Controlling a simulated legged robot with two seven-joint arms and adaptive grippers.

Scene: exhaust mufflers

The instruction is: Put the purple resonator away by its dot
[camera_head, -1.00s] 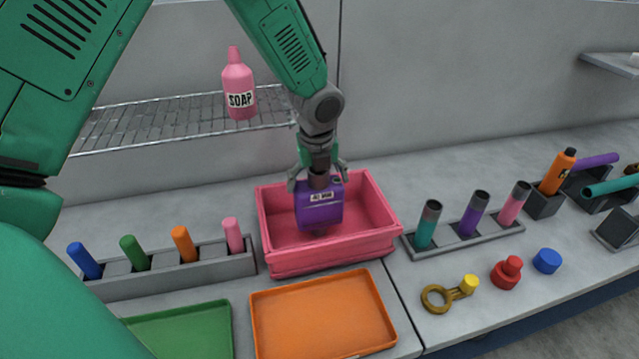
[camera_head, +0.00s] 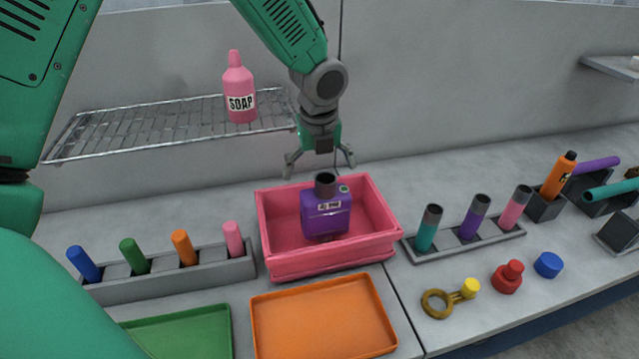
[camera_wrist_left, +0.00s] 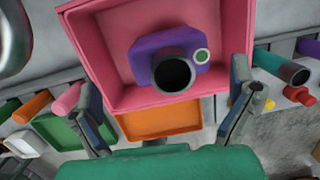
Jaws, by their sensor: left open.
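The purple resonator (camera_head: 326,216) stands upright in the pink bin (camera_head: 282,232), its dark open neck on top and a green dot at its top corner. A white label is on its front. In the left wrist view the resonator (camera_wrist_left: 150,58) shows from above, with the dot right of its neck. My left gripper (camera_head: 319,172) is open and empty just above the neck, fingers spread apart and not touching it. In the left wrist view its two fingers frame the bin's near side. My right gripper is not in view.
An orange tray (camera_head: 322,318) and a green tray (camera_head: 185,333) lie in front. A grey rack with coloured pegs (camera_head: 180,274) is at left, another rack with tubes (camera_head: 468,238) at right. A pink soap bottle (camera_head: 239,90) stands on the wire shelf (camera_head: 160,122).

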